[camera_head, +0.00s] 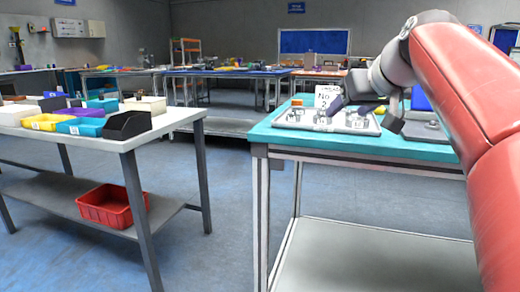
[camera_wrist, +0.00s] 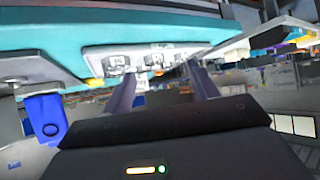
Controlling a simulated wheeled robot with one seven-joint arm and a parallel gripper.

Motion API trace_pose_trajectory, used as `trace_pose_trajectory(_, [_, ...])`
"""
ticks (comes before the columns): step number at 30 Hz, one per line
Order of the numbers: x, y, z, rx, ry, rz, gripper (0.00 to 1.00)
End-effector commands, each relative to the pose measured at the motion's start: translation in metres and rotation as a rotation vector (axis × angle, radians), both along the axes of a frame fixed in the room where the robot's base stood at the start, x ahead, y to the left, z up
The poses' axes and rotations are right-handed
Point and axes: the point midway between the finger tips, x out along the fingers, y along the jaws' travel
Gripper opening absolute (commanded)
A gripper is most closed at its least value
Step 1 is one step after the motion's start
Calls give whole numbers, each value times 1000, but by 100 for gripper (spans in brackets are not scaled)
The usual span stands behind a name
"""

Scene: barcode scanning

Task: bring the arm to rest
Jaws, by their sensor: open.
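My gripper (camera_head: 343,101) is at the right in the head view, above the teal-topped table (camera_head: 262,136), over a white tray (camera_head: 288,119) with several metal parts. In the wrist view its two dark fingers (camera_wrist: 160,90) stand apart with nothing between them. The wrist view is tilted, with the teal table edge (camera_wrist: 150,25) across the top and the tray (camera_wrist: 150,58) below it. My red arm covers the right part of the head view and hides part of the table.
A white card marked "No 2" (camera_head: 328,96) stands by the tray. A white table (camera_head: 100,143) at left holds several bins, with a red crate (camera_head: 108,205) on its lower shelf. Open blue floor (camera_head: 225,215) lies between the tables. More benches stand behind.

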Motion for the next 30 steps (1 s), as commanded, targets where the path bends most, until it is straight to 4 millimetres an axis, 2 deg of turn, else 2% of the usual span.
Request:
trace_pose_trajectory(5, [-21, 9, -22, 4, 49, -26, 59])
trace_pose_trajectory(11, [-56, 19, -62, 5, 125, -69, 59])
trace_pose_trajectory(14, [-83, 25, -92, 0, 176, -98, 59])
trace_pose_trajectory(17, [-121, 30, -135, -8, 239, -133, 59])
trace_pose_trajectory(21, [-178, 33, -204, -28, 322, -182, 59])
trace_pose_trajectory(24, [-213, 33, -247, -45, 368, -206, 59])
trace_pose_trajectory(27, [-237, 31, -280, -60, 401, -221, 59])
trace_pose_trajectory(30, [-251, 30, -299, -69, 418, -230, 59])
